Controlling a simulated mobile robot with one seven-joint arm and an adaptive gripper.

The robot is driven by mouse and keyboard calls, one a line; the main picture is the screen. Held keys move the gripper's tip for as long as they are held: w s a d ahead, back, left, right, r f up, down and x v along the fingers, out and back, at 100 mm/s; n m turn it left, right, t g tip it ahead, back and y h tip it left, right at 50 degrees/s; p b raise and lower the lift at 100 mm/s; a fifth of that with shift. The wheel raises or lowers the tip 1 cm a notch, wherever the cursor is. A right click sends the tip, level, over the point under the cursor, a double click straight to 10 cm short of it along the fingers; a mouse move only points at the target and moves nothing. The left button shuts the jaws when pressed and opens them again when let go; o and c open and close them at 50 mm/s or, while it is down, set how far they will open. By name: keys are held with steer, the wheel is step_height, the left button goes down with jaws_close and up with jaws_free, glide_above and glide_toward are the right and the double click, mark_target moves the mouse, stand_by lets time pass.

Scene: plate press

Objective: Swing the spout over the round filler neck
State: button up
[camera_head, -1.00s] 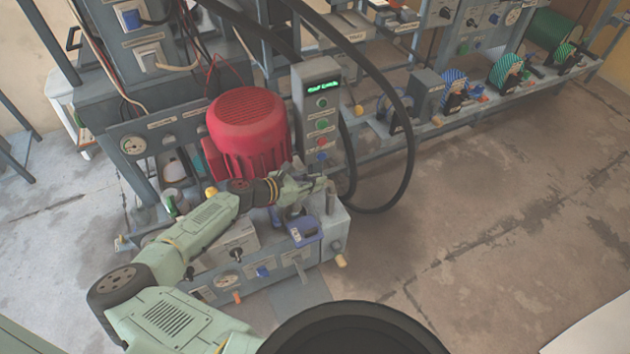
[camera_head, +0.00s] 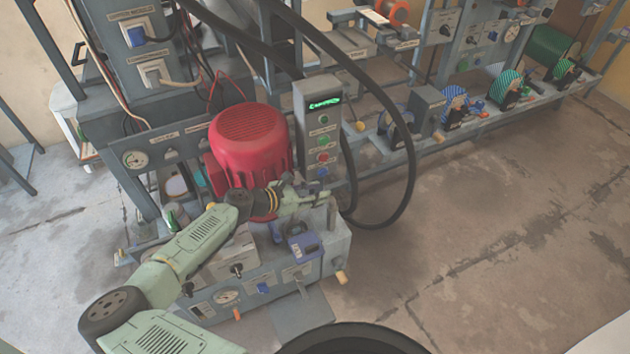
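My gripper (camera_head: 322,198) is at the end of my pale green arm, above the right part of the grey machine bench (camera_head: 338,252). It is beside the top of a short upright grey post (camera_head: 332,214). I cannot tell whether they touch, or whether the fingers are open or shut. A blue block-like part (camera_head: 305,246) sits on the bench just below the gripper. I cannot clearly pick out the spout or the round filler neck; they are too small or hidden behind my arm.
A red motor (camera_head: 248,145) stands right behind my arm. A grey control box (camera_head: 319,125) with a green display and buttons stands behind the gripper. A thick black hose (camera_head: 409,150) loops to the right. Levers and knobs line the bench front. Floor on the right is clear.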

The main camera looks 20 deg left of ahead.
step_height(320, 180, up, 7)
steer(key=shift+r, duration=0.15)
stand_by(0.5)
